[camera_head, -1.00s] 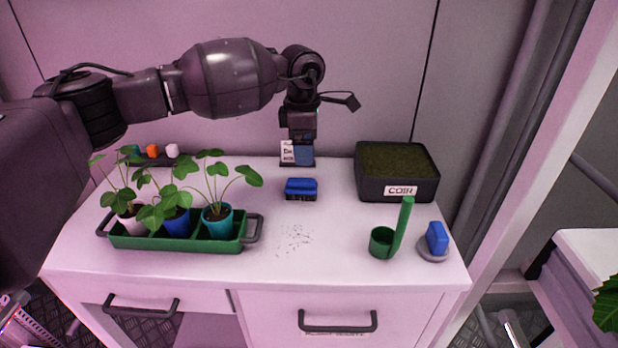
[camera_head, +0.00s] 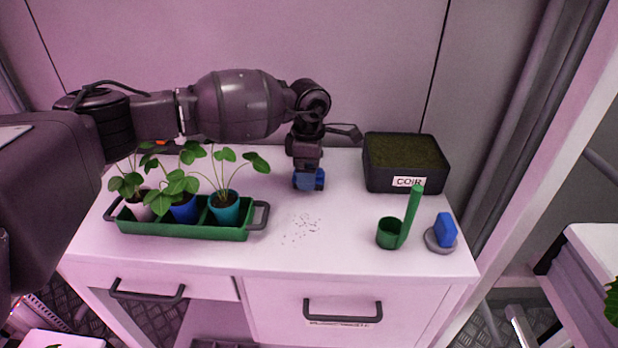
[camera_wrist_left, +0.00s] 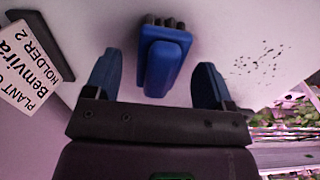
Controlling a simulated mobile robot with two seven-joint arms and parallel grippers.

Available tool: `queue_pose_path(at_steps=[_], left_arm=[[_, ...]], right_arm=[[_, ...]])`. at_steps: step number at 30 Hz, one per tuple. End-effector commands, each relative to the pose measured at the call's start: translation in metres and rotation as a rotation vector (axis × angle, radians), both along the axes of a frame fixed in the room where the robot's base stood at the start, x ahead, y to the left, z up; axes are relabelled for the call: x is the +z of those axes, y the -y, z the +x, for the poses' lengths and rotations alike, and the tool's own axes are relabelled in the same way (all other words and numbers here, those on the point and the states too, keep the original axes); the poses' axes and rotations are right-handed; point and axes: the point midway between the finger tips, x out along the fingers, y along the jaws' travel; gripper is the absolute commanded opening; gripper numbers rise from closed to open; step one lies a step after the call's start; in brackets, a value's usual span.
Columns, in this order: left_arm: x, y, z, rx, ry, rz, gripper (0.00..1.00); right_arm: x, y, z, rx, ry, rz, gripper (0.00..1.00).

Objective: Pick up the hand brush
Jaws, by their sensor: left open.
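The hand brush (camera_wrist_left: 166,66) has a blue body with a raised grip and dark bristles at one side. It lies on the white worktop. My left gripper (camera_wrist_left: 155,76) is open, with one blue finger on each side of the brush and a gap on both sides in the left wrist view. In the head view my left gripper (camera_head: 307,183) points down over the brush's spot and mostly hides it; blue fingers and blue brush are hard to separate there. My right gripper is not in view.
Left on the worktop stands a green tray (camera_head: 160,229) with potted plants. A black COIR box (camera_head: 380,181) stands back right, a green scoop (camera_head: 390,234) and a blue block (camera_head: 446,230) on a grey disc front right. Dark crumbs (camera_head: 303,228) lie in front. A label card (camera_wrist_left: 22,65) stands nearby.

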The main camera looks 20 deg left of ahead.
Motion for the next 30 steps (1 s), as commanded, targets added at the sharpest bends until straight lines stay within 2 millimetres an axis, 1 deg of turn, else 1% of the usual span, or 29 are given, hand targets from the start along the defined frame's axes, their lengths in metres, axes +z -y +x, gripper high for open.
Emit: queue_pose_path(at_steps=[1,3,6,11,14,22,30], left_arm=[[-0.0105,0.0001,-0.0001,0.000,-0.004,0.001,0.77],[-0.0172,0.0000,0.0001,0.000,-0.003,0.001,0.77],[-0.0201,0.0000,0.0003,0.001,0.000,0.000,0.77],[-0.0189,0.0000,0.0004,0.001,0.001,0.000,0.77],[-0.0188,0.0000,0.0004,0.001,0.001,0.000,0.63],[-0.0189,0.0000,0.0004,0.001,0.001,0.000,0.22],[-0.0163,0.0001,0.0006,0.001,0.001,-0.001,0.22]], right_arm=[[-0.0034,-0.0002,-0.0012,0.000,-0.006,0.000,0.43],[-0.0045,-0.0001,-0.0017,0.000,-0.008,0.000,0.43],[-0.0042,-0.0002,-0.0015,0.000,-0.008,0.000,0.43],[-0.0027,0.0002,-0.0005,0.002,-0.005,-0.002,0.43],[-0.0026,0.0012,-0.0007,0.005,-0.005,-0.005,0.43],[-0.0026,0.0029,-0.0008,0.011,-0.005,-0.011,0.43],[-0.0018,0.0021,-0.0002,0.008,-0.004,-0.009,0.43]])
